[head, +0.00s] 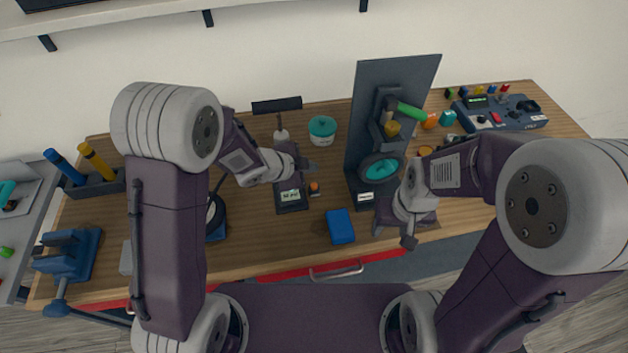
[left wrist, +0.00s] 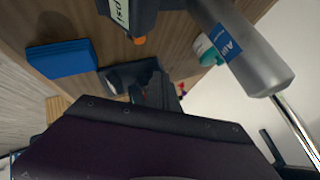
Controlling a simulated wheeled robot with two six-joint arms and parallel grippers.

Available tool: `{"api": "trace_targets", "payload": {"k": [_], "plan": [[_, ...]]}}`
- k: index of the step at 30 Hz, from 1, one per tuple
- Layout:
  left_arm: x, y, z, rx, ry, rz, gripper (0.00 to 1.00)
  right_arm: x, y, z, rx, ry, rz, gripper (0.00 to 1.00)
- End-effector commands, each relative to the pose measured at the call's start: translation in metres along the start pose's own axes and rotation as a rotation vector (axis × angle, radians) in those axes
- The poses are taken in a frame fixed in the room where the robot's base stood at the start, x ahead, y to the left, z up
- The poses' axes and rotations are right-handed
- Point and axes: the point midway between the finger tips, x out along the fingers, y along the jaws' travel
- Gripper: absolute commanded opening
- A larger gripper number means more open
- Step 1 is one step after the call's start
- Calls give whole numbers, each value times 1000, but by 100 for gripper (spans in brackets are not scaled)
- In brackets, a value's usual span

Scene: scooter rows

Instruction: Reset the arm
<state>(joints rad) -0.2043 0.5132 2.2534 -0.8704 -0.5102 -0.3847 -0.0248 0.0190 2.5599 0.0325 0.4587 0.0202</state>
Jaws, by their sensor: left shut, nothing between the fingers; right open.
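In the head view my left gripper (head: 310,167) is shut and empty, over the middle of the workbench (head: 255,250) and beside the pump (head: 290,195). My left arm partly hides the pump. Its black handle (head: 277,105) stands out behind, and its grey barrel (left wrist: 243,50) looms close in the left wrist view. My right gripper (head: 408,240) is open, low near the bench's front edge, in front of the scooter stand. No held object shows in it.
A dark upright panel (head: 365,95) stands behind the teal wheel (head: 380,168). A blue box (head: 340,226) lies between the grippers. A teal-lidded jar (head: 322,130) stands behind the left gripper. A blue vise (head: 68,256) and a control box (head: 500,113) occupy the bench ends.

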Motion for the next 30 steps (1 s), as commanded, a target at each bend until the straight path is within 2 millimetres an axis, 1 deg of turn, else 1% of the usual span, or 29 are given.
{"api": "trace_targets", "payload": {"k": [12, 14, 16, 17, 18, 20, 21, 23, 24, 25, 27, 30], "plan": [[1, 0, 1, -3, -3, -1, 0, 2, 0, 0, 0, 0, 0, 50], [-4, -2, 10, -43, -37, -11, 0, 2, 0, 0, 0, 0, 0, 50], [-23, -9, 36, -179, -144, -44, 0, 1, 0, 0, 0, 0, 0, 50], [-36, -9, 52, -268, -210, -62, 0, 1, 0, 0, 0, 0, 0, 50], [-56, -5, 74, -414, -306, -84, 0, 1, 0, 0, 0, 0, 0, 50], [-90, 12, 103, -653, -444, -108, 0, 2, 0, 0, 0, 0, 0, 50], [-112, 29, 117, -809, -524, -115, 0, 2, 0, 0, 0, 0, 0, 50], [-140, 57, 127, -1028, -622, -114, 0, 2, 0, 0, 0, 0, 0, 50], [-154, 76, 129, -1153, -673, -105, 0, 2, 0, 0, 0, 0, 0, 50], [-163, 88, 128, -1234, -703, -98, 0, 2, 0, 0, 0, 0, 0, 50], [-177, 110, 124, -1374, -752, -78, 0, 2, 0, 0, 0, 0, 0, 50], [-185, 124, 119, -1465, -783, -60, 0, 2, 0, 0, 0, 0, 0, 50]]}}
